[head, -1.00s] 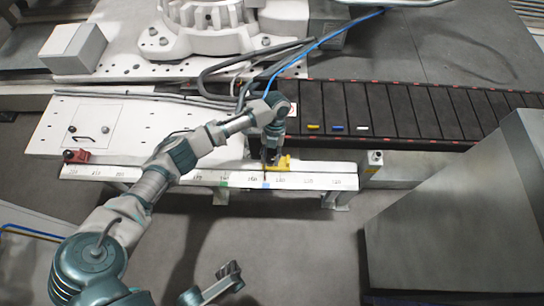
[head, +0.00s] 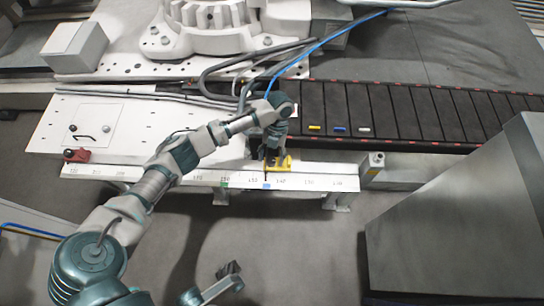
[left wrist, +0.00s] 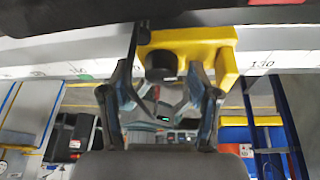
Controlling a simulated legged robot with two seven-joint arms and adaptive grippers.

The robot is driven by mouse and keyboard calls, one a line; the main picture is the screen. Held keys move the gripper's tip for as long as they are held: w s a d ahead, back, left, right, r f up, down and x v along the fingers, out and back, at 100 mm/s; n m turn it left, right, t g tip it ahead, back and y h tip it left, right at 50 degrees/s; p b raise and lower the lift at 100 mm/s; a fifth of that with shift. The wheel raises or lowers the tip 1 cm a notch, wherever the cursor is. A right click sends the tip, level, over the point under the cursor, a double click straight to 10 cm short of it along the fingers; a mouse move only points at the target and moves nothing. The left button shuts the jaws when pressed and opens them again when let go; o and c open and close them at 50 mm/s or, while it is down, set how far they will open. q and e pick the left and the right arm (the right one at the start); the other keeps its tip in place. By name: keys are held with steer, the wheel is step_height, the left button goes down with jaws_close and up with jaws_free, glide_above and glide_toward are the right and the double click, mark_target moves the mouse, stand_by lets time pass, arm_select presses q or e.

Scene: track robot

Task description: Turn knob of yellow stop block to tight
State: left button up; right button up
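The yellow stop block (head: 283,164) sits on the white ruled rail (head: 215,178), right of its middle. In the left wrist view the yellow block (left wrist: 205,45) is at the top centre, with its round black knob (left wrist: 161,65) facing the camera. My left gripper (head: 272,158) is over the block in the head view and hides part of it. In the left wrist view the left gripper (left wrist: 160,82) is open, with a finger on each side of the knob; contact cannot be told. My right gripper (head: 230,270) shows only partly, low in the head view, away from the rail.
A red stop block (head: 76,156) sits at the rail's left end. A dark slatted conveyor (head: 400,112) with small coloured pieces runs behind. A large grey box (head: 460,215) stands at the right. Blue and grey cables (head: 245,85) hang behind the left gripper. Floor in front is clear.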

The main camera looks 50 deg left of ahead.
arm_select(q)
steer(key=shift+w+r, duration=0.1)
steer(key=shift+r, duration=0.2)
steer(key=v, duration=1.1)
steer(key=shift+w+a, duration=0.1)
steer(key=shift+a, duration=0.05)
